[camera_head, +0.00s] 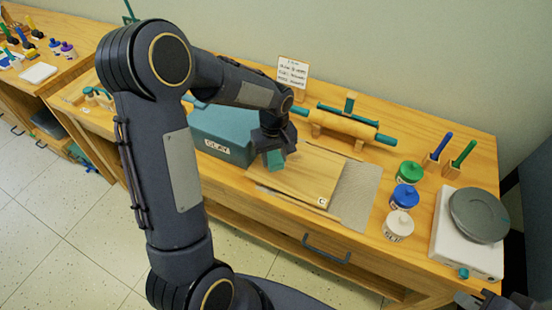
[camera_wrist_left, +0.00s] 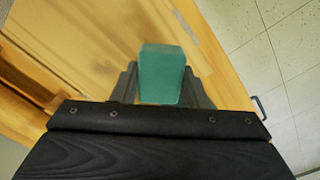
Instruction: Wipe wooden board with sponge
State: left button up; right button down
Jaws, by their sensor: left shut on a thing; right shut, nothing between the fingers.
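The wooden board (camera_head: 312,182) lies on the table in front of the clay box, with a letter mark near its front right corner. My left gripper (camera_head: 272,148) is over the board's left part and shut on the teal sponge (camera_head: 275,160). In the left wrist view the sponge (camera_wrist_left: 162,75) stands between the fingers, with wood surface (camera_wrist_left: 90,40) beyond it. I cannot tell whether the sponge touches the board. My right gripper (camera_head: 490,300) shows only partly at the bottom right edge, shut and empty, away from the board.
A teal clay box (camera_head: 222,130) stands behind and left. A rolling pin (camera_head: 343,125) lies behind the board, and a grey mat (camera_head: 357,195) shows at its right. Jars with green (camera_head: 410,172), blue (camera_head: 405,195) and white (camera_head: 399,223) lids and a scale (camera_head: 475,215) stand further right.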

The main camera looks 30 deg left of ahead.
aim_at(274, 157)
pick_arm(q)
jog(key=shift+r+p, duration=0.9)
jog(key=shift+r, duration=0.65)
jog(key=shift+f, duration=0.1)
